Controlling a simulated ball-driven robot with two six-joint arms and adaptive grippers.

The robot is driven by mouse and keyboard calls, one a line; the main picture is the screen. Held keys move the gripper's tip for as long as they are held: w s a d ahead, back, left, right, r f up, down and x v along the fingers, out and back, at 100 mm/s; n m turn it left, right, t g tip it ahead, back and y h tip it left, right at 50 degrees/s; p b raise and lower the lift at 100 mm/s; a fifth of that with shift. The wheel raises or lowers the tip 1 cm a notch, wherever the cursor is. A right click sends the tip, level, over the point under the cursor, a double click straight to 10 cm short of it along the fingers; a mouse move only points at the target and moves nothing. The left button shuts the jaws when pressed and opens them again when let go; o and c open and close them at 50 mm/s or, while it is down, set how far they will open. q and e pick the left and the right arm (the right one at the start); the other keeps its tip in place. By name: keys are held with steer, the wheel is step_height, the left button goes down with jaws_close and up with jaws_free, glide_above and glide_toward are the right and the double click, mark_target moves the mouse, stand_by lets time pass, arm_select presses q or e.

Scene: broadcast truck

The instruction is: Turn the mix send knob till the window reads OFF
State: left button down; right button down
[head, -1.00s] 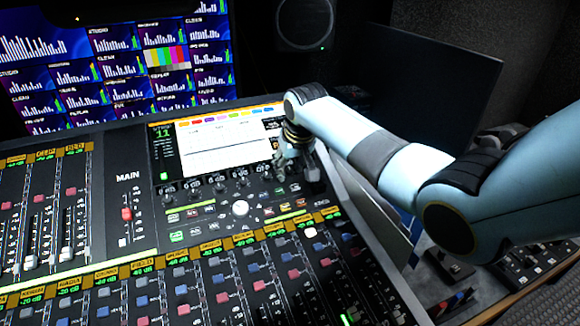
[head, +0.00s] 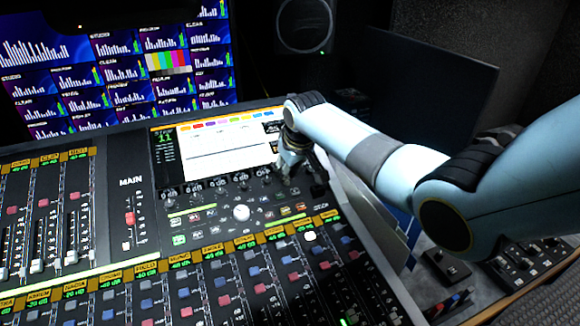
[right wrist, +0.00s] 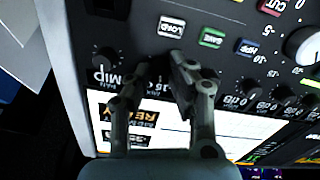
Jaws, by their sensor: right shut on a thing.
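My right gripper (head: 285,176) reaches down onto the mixing desk (head: 140,170), beside the lower right corner of its bright screen (head: 225,145). In the right wrist view the gripper (right wrist: 158,66) has its two fingers closed in on a small dark knob, which the fingertips mostly hide. Part of a white label shows between the fingers. A small dark window with orange upside-down letters (right wrist: 145,116) lies behind the left finger. Which window belongs to the knob, and its full reading, I cannot tell. My left gripper is not in view.
Another black knob (right wrist: 105,58) stands just left of the fingers in the wrist view. LOAD (right wrist: 171,26), SAVE (right wrist: 212,38) and other buttons lie close by. A row of small knobs (right wrist: 255,92) runs to the right.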

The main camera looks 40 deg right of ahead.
steer(key=n+p, duration=0.1)
steer(key=n, duration=0.2)
steer(key=shift+r+n+p, duration=0.15)
steer(key=shift+n+p, duration=0.15)
steer(key=shift+p, duration=0.05)
steer(key=n+p, duration=0.1)
steer(key=n, duration=0.3)
steer(key=shift+a+n+p, duration=0.1)
steer(key=shift+n+p, duration=0.2)
steer(key=shift+n, duration=0.1)
steer(key=shift+n, duration=0.3)
steer(key=c, duration=1.2)
jaws_free()
steer(key=shift+f, duration=0.2)
steer(key=v, duration=0.8)
